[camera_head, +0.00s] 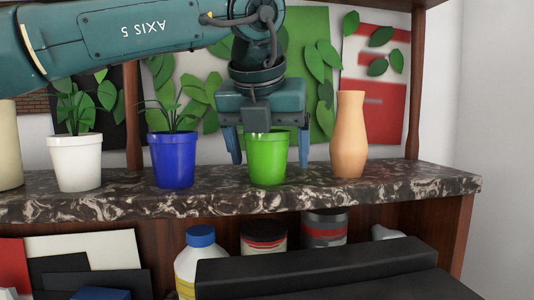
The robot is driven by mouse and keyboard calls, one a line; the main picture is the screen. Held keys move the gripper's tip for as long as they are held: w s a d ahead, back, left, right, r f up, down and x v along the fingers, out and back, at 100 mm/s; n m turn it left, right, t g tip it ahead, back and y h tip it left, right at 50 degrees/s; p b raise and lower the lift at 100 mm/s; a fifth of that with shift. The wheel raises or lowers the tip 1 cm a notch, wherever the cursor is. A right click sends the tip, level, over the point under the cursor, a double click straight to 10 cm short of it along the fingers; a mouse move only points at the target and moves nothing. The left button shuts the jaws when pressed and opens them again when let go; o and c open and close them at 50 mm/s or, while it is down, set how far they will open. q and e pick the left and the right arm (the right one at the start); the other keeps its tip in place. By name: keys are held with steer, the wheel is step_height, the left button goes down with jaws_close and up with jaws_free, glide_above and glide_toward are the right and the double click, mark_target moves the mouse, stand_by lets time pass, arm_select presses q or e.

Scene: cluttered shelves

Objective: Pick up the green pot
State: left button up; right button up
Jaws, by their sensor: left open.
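The green pot (267,163) stands upright on the marble-patterned shelf top (400,180), between a blue pot and an orange vase. My left gripper (270,158) points down over it, with its fingers apart. One blue finger is at the left of the pot's rim and the other at the right. I cannot tell whether either finger touches the pot. The gripper body hides the upper part of the pot's plant. My right gripper is not in view.
The blue pot (173,160) and a white pot (76,163) stand to the left. The orange vase (350,135) stands close on the right. Posters and a wall are behind.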

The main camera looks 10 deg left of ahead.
arm_select(q)
steer(key=shift+c, duration=1.4)
steer(key=c, duration=0.9)
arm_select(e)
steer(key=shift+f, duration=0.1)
arm_select(q)
steer(key=shift+o, duration=0.2)
steer(key=shift+r, duration=0.1)
